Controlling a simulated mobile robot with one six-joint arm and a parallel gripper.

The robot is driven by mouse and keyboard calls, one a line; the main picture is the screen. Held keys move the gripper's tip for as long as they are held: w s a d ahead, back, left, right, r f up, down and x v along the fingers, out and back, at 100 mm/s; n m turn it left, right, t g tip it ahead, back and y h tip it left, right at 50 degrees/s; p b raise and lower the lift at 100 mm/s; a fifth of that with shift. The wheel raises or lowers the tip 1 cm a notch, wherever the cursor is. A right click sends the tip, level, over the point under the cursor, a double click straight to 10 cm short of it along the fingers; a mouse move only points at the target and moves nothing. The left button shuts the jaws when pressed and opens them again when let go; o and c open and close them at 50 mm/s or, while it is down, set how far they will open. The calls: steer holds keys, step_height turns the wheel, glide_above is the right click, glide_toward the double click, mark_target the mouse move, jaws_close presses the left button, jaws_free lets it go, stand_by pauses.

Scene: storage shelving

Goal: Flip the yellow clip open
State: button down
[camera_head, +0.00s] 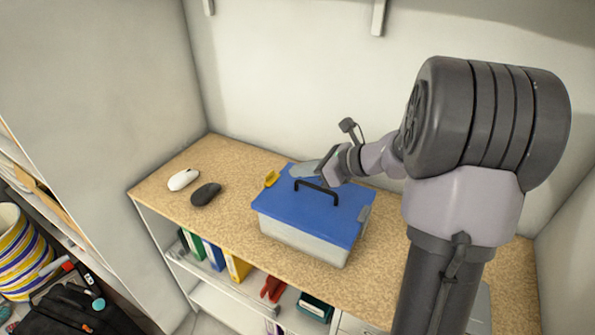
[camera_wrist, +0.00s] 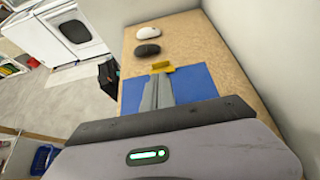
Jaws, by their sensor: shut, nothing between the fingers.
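The yellow clip (camera_head: 271,179) is at the left end of the blue lid (camera_head: 335,218) of a box with a pale body (camera_head: 295,240). It sticks out at the lid's edge and looks tilted up, though its exact angle is hard to tell. It also shows in the wrist view (camera_wrist: 162,69), just beyond my fingertips. My gripper (camera_head: 296,171) is shut and empty, above the lid near the black handle (camera_head: 318,188), pointing left toward the clip. In the wrist view my gripper (camera_wrist: 160,76) reaches up to the clip; whether they touch is unclear.
A white mouse (camera_head: 184,179) and a black mouse (camera_head: 206,194) lie on the wooden top (camera_head: 160,195) left of the box. A grey clip (camera_head: 365,213) is on the lid's right end. The wall stands close behind.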

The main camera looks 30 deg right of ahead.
mark_target(270, 174)
steer(key=b+x, duration=0.1)
steer(key=x, duration=0.6)
steer(key=shift+b, duration=0.4)
steer(key=shift+a+r+p, duration=0.1)
steer(key=shift+p, duration=0.3)
steer(key=shift+w+r+p, duration=0.1)
steer(key=shift+r+p, duration=0.1)
steer(key=shift+p, duration=0.4)
steer(key=shift+w+a+f+g+p, duration=0.1)
steer(key=shift+w+a+g+p, duration=0.05)
steer(key=shift+g+p, duration=0.25)
